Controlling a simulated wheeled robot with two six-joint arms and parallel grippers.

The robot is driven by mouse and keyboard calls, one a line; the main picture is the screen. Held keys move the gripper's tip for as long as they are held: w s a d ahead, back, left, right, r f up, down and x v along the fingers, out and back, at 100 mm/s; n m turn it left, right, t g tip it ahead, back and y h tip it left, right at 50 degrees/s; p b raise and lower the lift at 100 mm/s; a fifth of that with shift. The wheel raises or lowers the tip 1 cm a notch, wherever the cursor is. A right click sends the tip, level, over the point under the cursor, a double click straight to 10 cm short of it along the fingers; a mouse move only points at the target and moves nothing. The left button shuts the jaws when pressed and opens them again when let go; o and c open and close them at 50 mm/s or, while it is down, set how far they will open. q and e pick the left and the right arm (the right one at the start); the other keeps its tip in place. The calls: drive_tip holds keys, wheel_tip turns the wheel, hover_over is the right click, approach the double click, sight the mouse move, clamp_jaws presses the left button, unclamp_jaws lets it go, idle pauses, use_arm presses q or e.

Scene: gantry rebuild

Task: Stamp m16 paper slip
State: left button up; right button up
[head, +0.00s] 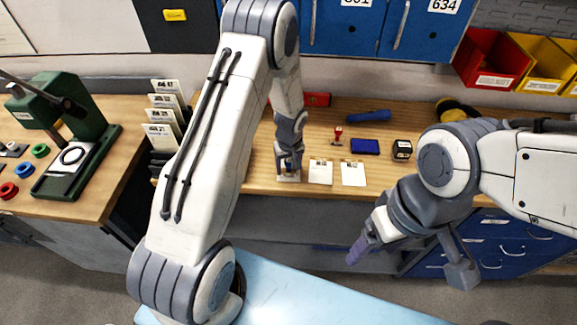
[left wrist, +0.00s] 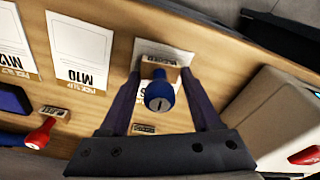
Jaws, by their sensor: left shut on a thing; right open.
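My left gripper (head: 289,165) is shut on a stamp with a blue knob (left wrist: 159,97) and a wooden block, seen between its fingers in the left wrist view (left wrist: 160,75). The stamp is over a white paper slip (left wrist: 172,52), the leftmost of three on the bench in the head view (head: 288,178). The block hides part of this slip, and its print is unreadable. I cannot tell whether the stamp touches the paper. The M10 slip (left wrist: 80,48) and M12 slip (left wrist: 12,45) lie beside it. My right gripper (head: 358,250) is open and empty, in front of the bench.
A red-handled stamp (head: 338,133) and a blue ink pad (head: 365,146) stand behind the slips. A dark box (head: 402,149) is to their right. A green press (head: 75,130) is on the left bench. A card rack (head: 163,125) stands by the gap between benches.

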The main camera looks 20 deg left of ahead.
use_arm(q)
drive_tip(key=shift+s, duration=0.15)
drive_tip(key=shift+r+p, duration=2.2)
drive_tip(key=shift+r, duration=1.3)
